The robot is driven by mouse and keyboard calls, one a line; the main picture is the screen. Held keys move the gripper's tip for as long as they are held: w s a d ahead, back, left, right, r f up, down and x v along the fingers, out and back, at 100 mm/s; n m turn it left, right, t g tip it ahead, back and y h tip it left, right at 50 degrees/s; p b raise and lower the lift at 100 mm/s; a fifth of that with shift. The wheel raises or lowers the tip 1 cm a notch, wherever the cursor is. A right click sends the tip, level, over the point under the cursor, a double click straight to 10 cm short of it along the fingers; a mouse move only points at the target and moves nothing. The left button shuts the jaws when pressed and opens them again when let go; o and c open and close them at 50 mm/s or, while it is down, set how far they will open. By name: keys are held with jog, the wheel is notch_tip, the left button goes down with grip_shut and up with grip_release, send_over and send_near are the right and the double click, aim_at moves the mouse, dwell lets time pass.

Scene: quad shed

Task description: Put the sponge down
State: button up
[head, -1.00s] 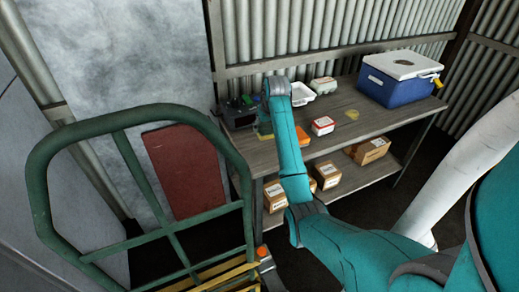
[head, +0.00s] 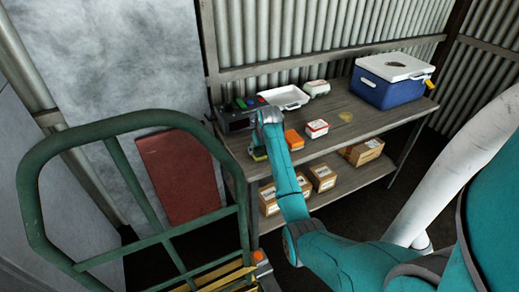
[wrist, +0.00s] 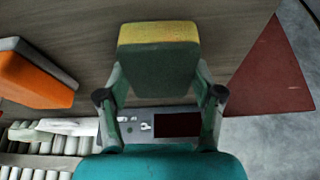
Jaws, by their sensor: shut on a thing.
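The sponge (wrist: 158,60), yellow on one face and dark green on the other, is between the two fingers of my gripper (wrist: 160,84) in the wrist view. My gripper is shut on it. In the head view the sponge (head: 258,154) shows only in part beside my arm, over the left end of the wooden workbench (head: 377,124). My gripper is mostly hidden there by my arm. I cannot tell whether the sponge touches the bench top.
An orange box (head: 294,140) and a red-and-white box (head: 316,128) stand right of my gripper. A dark device (head: 234,118), a white tray (head: 284,97) and a blue cooler (head: 385,92) are behind. A green cart frame (head: 105,122) stands at left.

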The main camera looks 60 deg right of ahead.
jog(key=o, duration=1)
jog(key=shift+f, duration=0.15)
jog(key=shift+f, duration=0.1)
jog(key=v, duration=1)
jog(key=shift+r, duration=0.35)
